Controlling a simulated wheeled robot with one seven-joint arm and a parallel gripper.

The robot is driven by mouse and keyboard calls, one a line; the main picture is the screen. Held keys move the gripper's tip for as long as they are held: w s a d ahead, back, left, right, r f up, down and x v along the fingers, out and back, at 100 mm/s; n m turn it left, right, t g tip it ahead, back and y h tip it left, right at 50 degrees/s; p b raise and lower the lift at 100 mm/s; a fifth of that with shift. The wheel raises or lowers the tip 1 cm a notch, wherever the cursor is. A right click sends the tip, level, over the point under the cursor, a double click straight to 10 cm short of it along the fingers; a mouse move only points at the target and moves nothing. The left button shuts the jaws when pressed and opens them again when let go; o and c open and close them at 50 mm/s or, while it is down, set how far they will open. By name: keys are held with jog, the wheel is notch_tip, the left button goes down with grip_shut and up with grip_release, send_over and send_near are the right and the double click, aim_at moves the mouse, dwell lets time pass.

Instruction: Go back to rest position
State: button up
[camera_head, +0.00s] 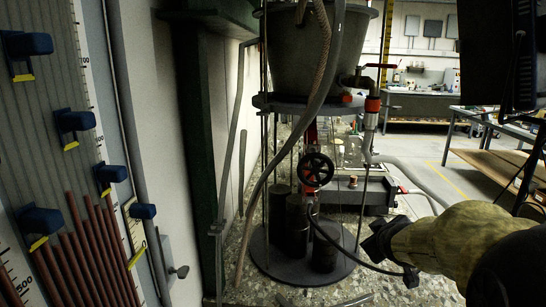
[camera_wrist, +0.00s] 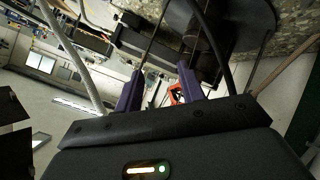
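My gripper (camera_head: 386,262) is at the lower right of the head view, at the end of my arm in its yellowish cover. It is beside the round base of the seepage tank stand, to its right. In the wrist view my gripper (camera_wrist: 161,76) shows two purple fingers spread apart, with nothing seen held between them. A small orange-red part (camera_wrist: 177,93) shows beyond the fingers, near the right one. The seepage tank (camera_head: 300,45) is a grey conical vessel on a round plate, with a black handwheel (camera_head: 316,170) below it.
A red-handled valve (camera_head: 379,66) sits right of the tank. Hoses and a thin black cable pass close to my gripper. A panel with blue clamps (camera_head: 74,121) and red tubes stands at the left. Workbenches (camera_head: 425,104) and open floor lie at the back right.

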jog(key=s+a+f+m+g+y, duration=0.1)
jog(key=s+a+f+m+g, duration=0.3)
jog(key=s+f, duration=0.5)
jog(key=s+a+f+m+g+y, duration=0.15)
jog(key=s+a+f+g, duration=0.4)
jog(key=s, duration=0.55)
notch_tip(320, 180, up, 20)
jog(key=p, duration=2.2)
jog(key=shift+s+a+t, duration=0.25)
jog(key=shift+a+t, duration=0.1)
jog(key=shift+t, duration=0.1)
jog(key=shift+m+h, duration=0.25)
